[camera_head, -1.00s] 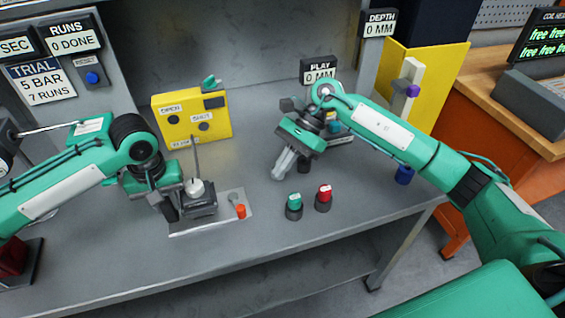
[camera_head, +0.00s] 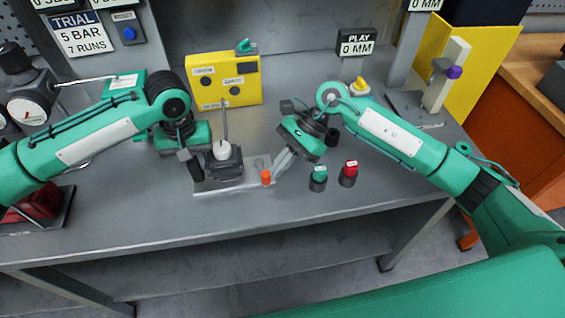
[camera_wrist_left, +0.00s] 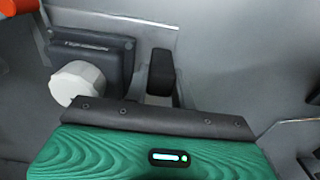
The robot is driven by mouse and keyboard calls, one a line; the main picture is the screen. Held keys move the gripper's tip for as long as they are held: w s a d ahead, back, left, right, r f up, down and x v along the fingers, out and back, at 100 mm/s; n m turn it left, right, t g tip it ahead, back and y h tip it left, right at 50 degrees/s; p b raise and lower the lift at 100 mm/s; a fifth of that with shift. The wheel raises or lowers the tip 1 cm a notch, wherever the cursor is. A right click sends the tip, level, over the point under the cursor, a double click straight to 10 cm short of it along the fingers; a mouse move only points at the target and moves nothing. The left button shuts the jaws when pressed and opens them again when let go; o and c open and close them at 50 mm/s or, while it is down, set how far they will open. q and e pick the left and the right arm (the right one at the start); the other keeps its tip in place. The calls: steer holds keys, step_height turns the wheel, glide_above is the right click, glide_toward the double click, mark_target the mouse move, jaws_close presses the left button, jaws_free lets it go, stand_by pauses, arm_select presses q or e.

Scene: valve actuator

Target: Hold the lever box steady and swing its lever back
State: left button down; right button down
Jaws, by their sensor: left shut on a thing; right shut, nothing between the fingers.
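The lever box (camera_head: 227,172) is a dark grey block with a white round hub and a thin grey lever (camera_head: 225,122) standing nearly upright. It sits on a light base plate (camera_head: 235,186) with an orange knob (camera_head: 266,177) at its right end. My left gripper (camera_head: 207,168) is shut on the box from its left side. The left wrist view shows the box (camera_wrist_left: 105,52), the white hub (camera_wrist_left: 77,83) and a dark finger beside the box. My right gripper (camera_head: 279,167) is shut and empty, pointing down to the right of the box, apart from the lever.
A yellow panel (camera_head: 223,80) stands behind the box. A green-topped button (camera_head: 319,177) and a red-topped button (camera_head: 348,173) stand right of my right gripper. A dial gauge (camera_head: 28,107) is at the left. The front of the bench (camera_head: 150,222) is clear.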

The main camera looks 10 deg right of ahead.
arm_select(q)
steer(key=shift+f, duration=0.25)
arm_select(e)
steer(key=shift+s+a, duration=0.45)
steer(key=shift+a, duration=0.2)
steer(key=d, duration=0.1)
steer(key=w+d, duration=0.1)
steer(key=d, duration=0.1)
steer(key=d+r, duration=0.1)
steer(key=d, duration=0.1)
steer(key=shift+w, duration=0.25)
steer(key=s+v, duration=0.1)
steer(key=v, duration=0.7)
steer(key=shift+d+r, duration=0.2)
steer(key=shift+d, duration=0.2)
steer(key=shift+w, duration=0.1)
